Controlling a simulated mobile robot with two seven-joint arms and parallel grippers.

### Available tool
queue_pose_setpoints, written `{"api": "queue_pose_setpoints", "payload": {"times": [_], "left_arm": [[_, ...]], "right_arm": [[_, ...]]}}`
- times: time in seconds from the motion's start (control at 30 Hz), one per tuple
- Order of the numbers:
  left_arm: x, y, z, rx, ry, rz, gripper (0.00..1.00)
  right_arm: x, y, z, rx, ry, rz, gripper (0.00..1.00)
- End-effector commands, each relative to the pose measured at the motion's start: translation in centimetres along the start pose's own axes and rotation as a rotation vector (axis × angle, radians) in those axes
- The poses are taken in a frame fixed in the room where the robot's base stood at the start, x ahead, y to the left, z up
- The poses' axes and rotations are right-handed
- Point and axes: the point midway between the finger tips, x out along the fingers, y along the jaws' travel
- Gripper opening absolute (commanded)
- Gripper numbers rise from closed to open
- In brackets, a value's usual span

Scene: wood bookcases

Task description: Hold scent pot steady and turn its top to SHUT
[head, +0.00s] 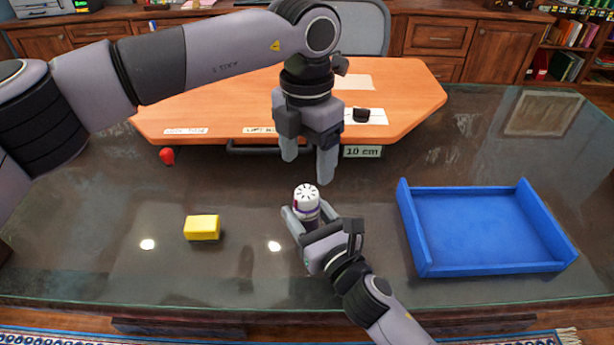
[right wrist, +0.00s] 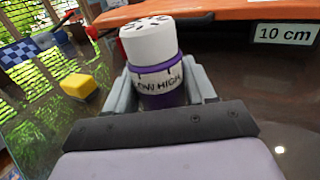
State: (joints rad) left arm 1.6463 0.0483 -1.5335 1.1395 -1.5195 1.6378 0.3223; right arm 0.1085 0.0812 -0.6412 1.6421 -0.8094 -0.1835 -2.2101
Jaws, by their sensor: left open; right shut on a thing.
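The scent pot (head: 306,202) stands upright on the dark glossy table, with a white slotted top and a purple body. In the right wrist view the pot (right wrist: 158,62) shows a pale band lettered "LOW HIGH", the first letter partly cut off, with small dark marks above it. No SHUT word is visible. My right gripper (head: 306,213) is shut on the pot's body, one finger on each side, below the white top. My left gripper (head: 307,167) points down above and slightly behind the pot, its fingers apart and empty, not touching the top.
A yellow block (head: 202,228) lies left of the pot, and a blue tray (head: 490,266) stands to the right. A raised orange board (head: 220,105) with a "10 cm" label (head: 362,152) is behind. A small red object (head: 167,156) sits at the back left.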

Motion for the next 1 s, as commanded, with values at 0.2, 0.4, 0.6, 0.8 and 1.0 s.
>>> {"api": "queue_pose_setpoints", "payload": {"times": [0.2, 0.4, 0.6, 0.8, 1.0], "left_arm": [[-4.0, 0.0, 0.0, 0.001, -0.002, 0.001, 0.7], [-5.4, 0.0, 0.0, 0.002, 0.0, 0.0, 0.7], [-5.5, 0.0, 0.0, 0.002, 0.001, 0.0, 0.7], [-5.5, 0.0, 0.0, 0.002, 0.001, 0.0, 0.7], [-5.4, 0.0, 0.0, 0.002, 0.001, 0.0, 0.7]], "right_arm": [[0.0, 0.0, -0.1, 0.0, 0.001, 0.0, 0.17], [0.0, 0.0, -0.1, 0.0, 0.001, 0.0, 0.17], [0.0, 0.0, -0.1, 0.0, 0.001, 0.0, 0.17], [0.0, 0.0, -0.1, 0.0, 0.001, 0.0, 0.65], [0.0, 0.0, -0.1, 0.0, 0.001, 0.0, 0.85]]}}
